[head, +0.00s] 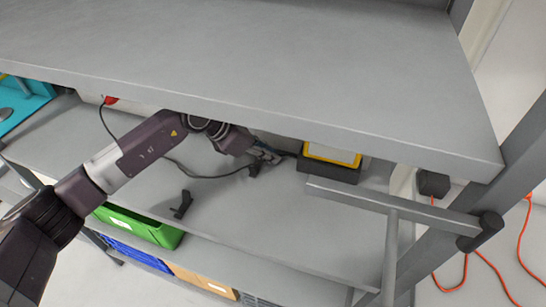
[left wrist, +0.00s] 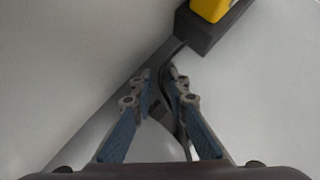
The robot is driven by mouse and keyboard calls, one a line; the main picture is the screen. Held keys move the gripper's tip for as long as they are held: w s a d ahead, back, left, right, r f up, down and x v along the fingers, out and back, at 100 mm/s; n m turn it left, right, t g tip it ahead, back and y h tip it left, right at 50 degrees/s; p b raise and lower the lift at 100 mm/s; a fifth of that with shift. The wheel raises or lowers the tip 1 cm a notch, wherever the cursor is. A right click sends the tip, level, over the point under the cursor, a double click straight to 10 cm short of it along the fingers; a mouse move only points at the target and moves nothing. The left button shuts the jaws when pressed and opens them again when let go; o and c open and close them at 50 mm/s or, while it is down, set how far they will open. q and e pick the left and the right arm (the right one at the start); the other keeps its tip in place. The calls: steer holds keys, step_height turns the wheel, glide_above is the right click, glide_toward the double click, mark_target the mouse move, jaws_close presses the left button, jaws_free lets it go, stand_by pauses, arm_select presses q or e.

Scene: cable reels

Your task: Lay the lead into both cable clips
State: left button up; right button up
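The dark lead (head: 207,177) runs from the upper left under the top shelf, across the lower shelf to the right. One black cable clip (head: 182,205) stands near the shelf's front, apart from the lead. A second dark clip (head: 254,169) is farther right, beside my left gripper (head: 267,154); the lead meets it, but I cannot tell whether it lies inside. In the left wrist view, the left gripper's fingertips (left wrist: 159,75) are close together with the lead (left wrist: 167,112) between them. The lead leads up towards a dark-and-yellow box. My right gripper is not in view.
The thick top shelf (head: 270,70) overhangs the lower shelf (head: 270,225). The black box with yellow top (head: 330,162) stands right of the gripper. A grey bar (head: 395,200) crosses at right. A green bin (head: 140,225) is below. The lower shelf's front middle is clear.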

arm_select(q)
steer(key=shift+f, duration=0.1)
jaws_close()
